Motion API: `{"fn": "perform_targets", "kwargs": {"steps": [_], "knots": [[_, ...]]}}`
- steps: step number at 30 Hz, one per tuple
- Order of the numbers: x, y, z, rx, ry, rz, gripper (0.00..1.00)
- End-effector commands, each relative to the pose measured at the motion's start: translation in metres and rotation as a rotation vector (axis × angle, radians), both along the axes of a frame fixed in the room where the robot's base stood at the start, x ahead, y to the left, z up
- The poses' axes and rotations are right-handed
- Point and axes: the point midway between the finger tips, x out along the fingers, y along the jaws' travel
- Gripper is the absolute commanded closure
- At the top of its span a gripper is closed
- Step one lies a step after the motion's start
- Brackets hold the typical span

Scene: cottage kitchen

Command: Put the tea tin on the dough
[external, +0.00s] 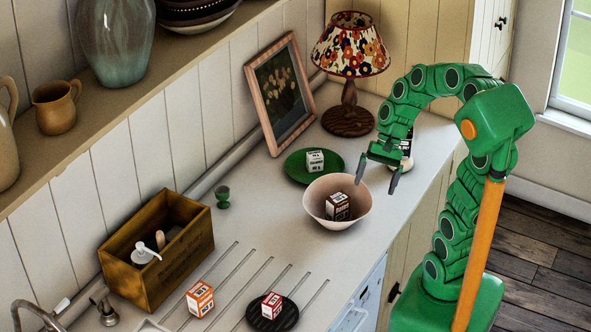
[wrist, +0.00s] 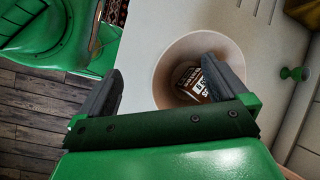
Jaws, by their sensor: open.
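Several small box-shaped tins are in view, with labels too small to read surely, so I cannot tell which is the tea tin. A brown tin (external: 339,206) sits inside a pale pink bowl (external: 312,205); the tin (wrist: 190,82) and bowl (wrist: 171,58) also show in the wrist view. A white-and-black tin (external: 315,161) stands on a green plate (external: 298,176). An orange tin (external: 200,299) and a red-and-white tin (external: 271,305) stand nearer the sink. I see no clear dough. My gripper (external: 376,188) is open and empty, just right of the bowl; its fingers (wrist: 164,86) show in the wrist view.
The red-and-white tin rests on a dark round trivet (external: 262,322). A wooden crate (external: 157,249), a green cup (external: 222,197), a framed picture (external: 280,92) and a lamp (external: 349,50) line the wall. A small item (external: 406,162) is partly hidden behind my gripper. The middle counter is clear.

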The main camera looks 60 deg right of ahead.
Motion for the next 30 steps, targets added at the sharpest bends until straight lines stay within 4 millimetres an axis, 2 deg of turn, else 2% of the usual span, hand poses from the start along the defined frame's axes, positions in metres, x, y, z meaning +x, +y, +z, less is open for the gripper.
{"fn": "perform_targets", "kwargs": {"steps": [1,6,12,21,30], "knots": [[-0.007,0.011,0.000,-0.029,-0.008,0.066,0.00],[-0.031,0.035,-0.003,-0.120,-0.028,0.277,0.00],[-0.061,0.053,-0.006,-0.221,-0.056,0.519,0.00],[-0.103,0.060,-0.007,-0.365,-0.105,0.862,0.00],[-0.122,0.056,-0.007,-0.438,-0.130,1.042,0.00]]}}
